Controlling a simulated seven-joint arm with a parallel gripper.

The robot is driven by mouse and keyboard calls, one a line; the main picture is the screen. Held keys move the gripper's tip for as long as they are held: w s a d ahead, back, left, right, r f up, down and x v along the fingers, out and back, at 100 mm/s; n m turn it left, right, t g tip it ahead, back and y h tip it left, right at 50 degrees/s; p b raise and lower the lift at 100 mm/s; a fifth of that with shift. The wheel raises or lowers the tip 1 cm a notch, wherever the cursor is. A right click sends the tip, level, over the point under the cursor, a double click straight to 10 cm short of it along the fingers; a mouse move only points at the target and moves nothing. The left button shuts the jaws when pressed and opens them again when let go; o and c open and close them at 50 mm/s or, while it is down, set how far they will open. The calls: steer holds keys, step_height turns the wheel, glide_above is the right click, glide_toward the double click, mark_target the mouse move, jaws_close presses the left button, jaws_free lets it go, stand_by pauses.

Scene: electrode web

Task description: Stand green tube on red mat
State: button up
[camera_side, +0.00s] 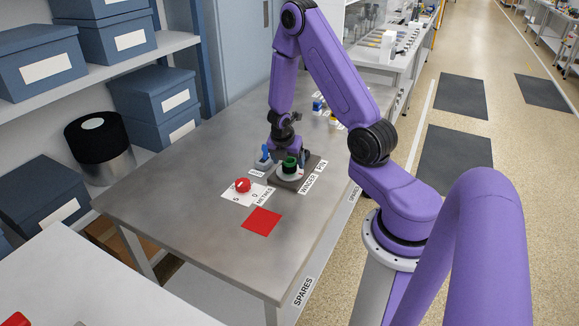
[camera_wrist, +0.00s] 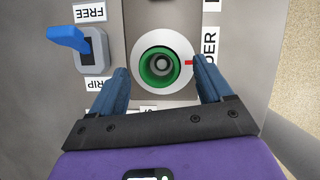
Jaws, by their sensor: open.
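The green tube (camera_side: 289,164) stands upright on the white disc of the winder (camera_side: 286,184) in the side view. In the wrist view I look down into the hollow green tube (camera_wrist: 160,66), which sits around a grey centre post. My gripper (camera_wrist: 166,76) is open, with one blue finger on each side of the tube and gaps between. In the side view my gripper (camera_side: 289,155) is at the tube, and its fingers are partly hidden. The red mat (camera_side: 261,221) lies flat and bare on the table, nearer the camera than the winder.
A blue lever switch (camera_wrist: 80,45) labelled FREE and GRIP stands left of the tube; it also shows in the side view (camera_side: 263,160). A red knob (camera_side: 242,185) sits on a white METRES dial card. Small blue and yellow items (camera_side: 319,106) lie farther back. The grey table (camera_side: 185,200) is clear around the mat.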

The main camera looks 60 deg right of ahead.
steer(key=shift+x, duration=0.95)
steer(key=shift+c, duration=0.3)
steer(key=c, duration=1.1)
steer(key=shift+r, duration=0.15)
